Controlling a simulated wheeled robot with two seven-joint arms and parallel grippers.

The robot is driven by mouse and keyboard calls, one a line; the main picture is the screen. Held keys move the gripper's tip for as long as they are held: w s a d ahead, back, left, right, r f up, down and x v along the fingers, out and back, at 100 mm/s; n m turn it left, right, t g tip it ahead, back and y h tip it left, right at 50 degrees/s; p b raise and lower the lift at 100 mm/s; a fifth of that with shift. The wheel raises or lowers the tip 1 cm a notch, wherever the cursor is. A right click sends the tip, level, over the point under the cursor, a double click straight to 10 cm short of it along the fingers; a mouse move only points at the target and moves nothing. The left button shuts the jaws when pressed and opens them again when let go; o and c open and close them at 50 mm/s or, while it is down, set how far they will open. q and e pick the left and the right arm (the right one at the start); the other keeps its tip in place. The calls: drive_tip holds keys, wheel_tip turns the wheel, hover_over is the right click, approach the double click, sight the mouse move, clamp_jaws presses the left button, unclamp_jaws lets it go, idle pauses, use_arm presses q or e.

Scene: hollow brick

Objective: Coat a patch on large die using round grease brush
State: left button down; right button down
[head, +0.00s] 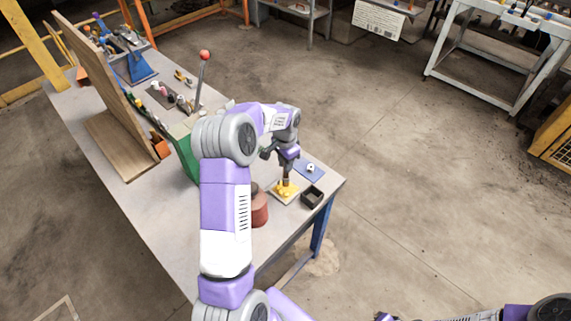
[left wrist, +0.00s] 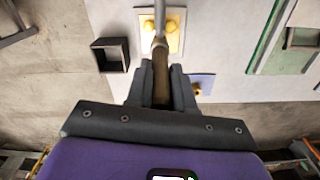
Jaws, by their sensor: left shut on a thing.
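My left gripper (head: 287,175) points down over the near right end of the workbench. In the left wrist view its fingers (left wrist: 162,88) are shut on the brown handle of the round grease brush (left wrist: 161,68), whose thin grey shaft runs to the top edge. The brush tip is not visible there. Below the gripper lies a cream plate with yellow rounded lumps (head: 294,195), also in the left wrist view (left wrist: 148,15). A dark, open, hollow square block (head: 312,197) stands beside it. I cannot tell which is the large die. My right gripper (head: 385,316) barely shows at the bottom edge.
A reddish-brown round pot (head: 260,208) stands close to the plate. A blue mat (head: 314,176) with a small object lies behind it. A green machine with a red-knobbed lever (head: 204,56) and an upright wooden board (head: 105,90) stand farther left.

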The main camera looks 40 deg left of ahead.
use_arm(q)
drive_tip(key=shift+r+p, duration=1.25)
drive_tip(key=shift+r, duration=0.8)
